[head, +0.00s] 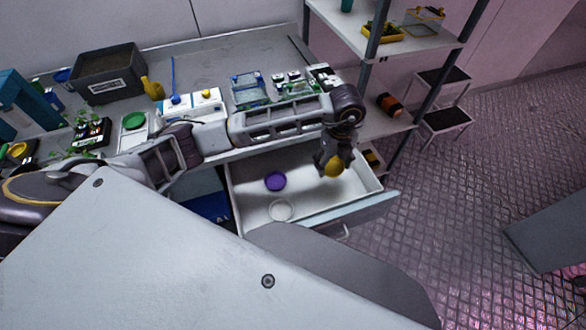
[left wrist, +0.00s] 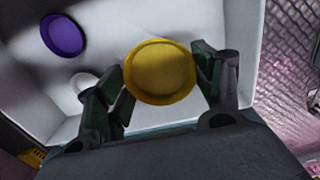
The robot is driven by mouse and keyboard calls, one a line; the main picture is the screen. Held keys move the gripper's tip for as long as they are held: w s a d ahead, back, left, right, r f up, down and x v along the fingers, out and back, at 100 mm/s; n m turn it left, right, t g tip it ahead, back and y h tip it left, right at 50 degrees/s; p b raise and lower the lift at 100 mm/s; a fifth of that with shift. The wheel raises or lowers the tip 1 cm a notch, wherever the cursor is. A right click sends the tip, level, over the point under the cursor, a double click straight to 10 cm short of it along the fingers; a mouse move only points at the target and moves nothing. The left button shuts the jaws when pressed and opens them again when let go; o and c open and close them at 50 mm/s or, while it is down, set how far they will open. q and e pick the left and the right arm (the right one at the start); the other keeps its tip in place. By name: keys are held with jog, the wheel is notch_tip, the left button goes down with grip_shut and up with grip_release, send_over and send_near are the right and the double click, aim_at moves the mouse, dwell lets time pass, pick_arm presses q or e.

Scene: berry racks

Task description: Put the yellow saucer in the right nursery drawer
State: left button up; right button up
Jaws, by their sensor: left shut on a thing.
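My left gripper (head: 335,158) is shut on the yellow saucer (head: 334,167) and holds it over the right part of an open white drawer (head: 253,205). In the left wrist view the yellow saucer (left wrist: 161,71) sits between the two fingers of the left gripper (left wrist: 160,85), with the white drawer floor behind it. A purple saucer (head: 275,181) and a white saucer (head: 281,210) lie in the drawer. The purple saucer (left wrist: 63,35) and part of the white saucer (left wrist: 85,81) also show in the left wrist view. My right gripper is not in view.
The bench above the drawer carries a dark crate (head: 108,71), a yellow bottle (head: 153,88), a green-lidded scale (head: 134,121) and small trays (head: 249,89). A shelf rack (head: 420,42) stands right of the drawer. Open floor lies farther right.

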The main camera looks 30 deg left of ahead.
pick_arm(q)
jog(key=shift+w+f+b, duration=0.3)
jog(key=shift+w+f, duration=0.05)
jog(key=shift+f, duration=0.15)
jog(key=shift+r, duration=0.1)
jog(key=shift+f, duration=0.3)
send_over(328, 185)
notch_tip(328, 185, down, 6)
jog(key=shift+r, duration=0.2)
jog(key=shift+f, duration=0.1)
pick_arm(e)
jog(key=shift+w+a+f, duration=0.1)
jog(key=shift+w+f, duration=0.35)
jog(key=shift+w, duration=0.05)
